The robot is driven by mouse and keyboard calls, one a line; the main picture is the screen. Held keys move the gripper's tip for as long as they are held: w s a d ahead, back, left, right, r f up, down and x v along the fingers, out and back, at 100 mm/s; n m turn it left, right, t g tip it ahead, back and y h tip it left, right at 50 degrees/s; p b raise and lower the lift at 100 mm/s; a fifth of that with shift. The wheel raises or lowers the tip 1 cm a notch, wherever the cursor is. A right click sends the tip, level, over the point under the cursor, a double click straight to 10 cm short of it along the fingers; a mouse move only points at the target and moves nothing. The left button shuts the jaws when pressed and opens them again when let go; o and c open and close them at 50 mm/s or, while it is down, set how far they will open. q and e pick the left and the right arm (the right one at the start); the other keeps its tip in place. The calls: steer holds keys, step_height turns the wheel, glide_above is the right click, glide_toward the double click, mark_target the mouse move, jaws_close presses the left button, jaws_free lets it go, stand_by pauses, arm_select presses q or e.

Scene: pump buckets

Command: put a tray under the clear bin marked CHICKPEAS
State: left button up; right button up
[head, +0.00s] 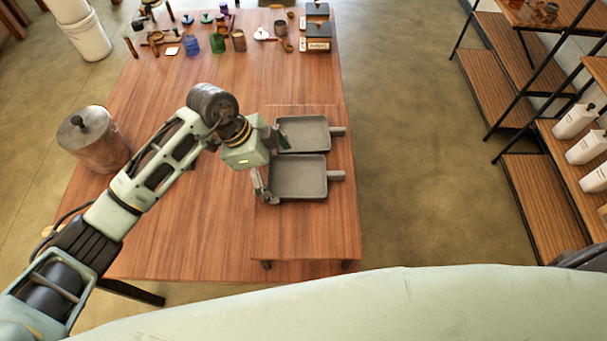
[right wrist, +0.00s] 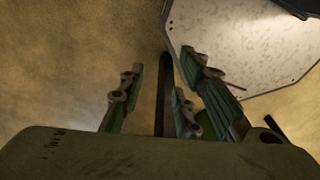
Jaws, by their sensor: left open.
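Two grey trays with short handles pointing right lie on the wooden table: a far tray (head: 302,132) and a near tray (head: 300,178). My left gripper (head: 273,165) is open at the left edge of the trays, one finger by the far tray and one by the near tray's left side. I cannot tell whether it touches them. No clear bin marked CHICKPEAS can be made out. My right gripper (right wrist: 172,88) shows in the right wrist view with its fingers apart and nothing between them, above a floor-like surface.
Shelves at the right hold white containers (head: 586,148) with unreadable labels. White buckets (head: 83,35) stand on the floor, far left. Floor between table and shelves is clear.

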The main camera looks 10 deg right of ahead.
arm_select(q)
steer(key=shift+c, duration=0.9)
steer(key=c, duration=0.7)
steer(key=shift+c, duration=0.7)
arm_select(e)
steer(key=shift+s, duration=0.8)
arm_select(q)
steer(key=shift+r, duration=0.15)
arm_select(e)
steer(key=shift+w+f, duration=0.1)
steer(key=shift+f, duration=0.05)
